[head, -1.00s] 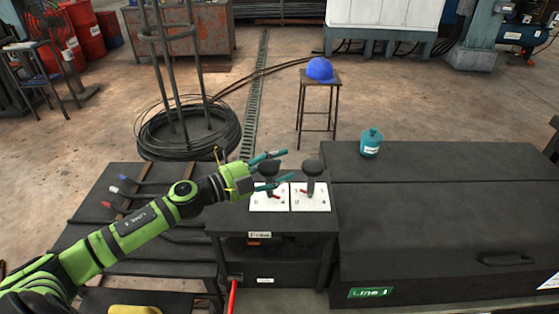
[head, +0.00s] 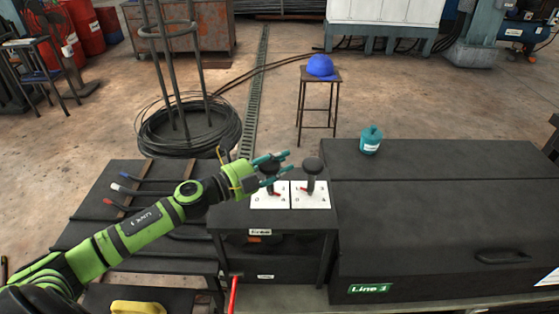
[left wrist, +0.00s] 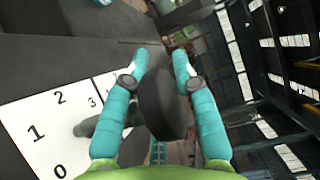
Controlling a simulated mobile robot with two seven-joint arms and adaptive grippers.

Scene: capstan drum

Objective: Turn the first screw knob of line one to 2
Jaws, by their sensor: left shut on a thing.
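The first screw knob (head: 269,168) has a dark round head and stands over a white number plate (head: 262,201) on the left side of the dark stand. My left gripper (head: 287,162) reaches it from the left, its teal fingers shut around the knob. In the left wrist view the dark knob head (left wrist: 160,103) sits between the two fingers. The plate (left wrist: 45,112) there shows 0, 1, 2 and 3. My right gripper is not in view.
A second knob (head: 313,166) on its own plate (head: 317,202) stands close to the right. A long black Line 1 housing (head: 420,225) lies further right, with a teal bottle (head: 371,140) on it. Levers (head: 130,188) with coloured ends lie to the left.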

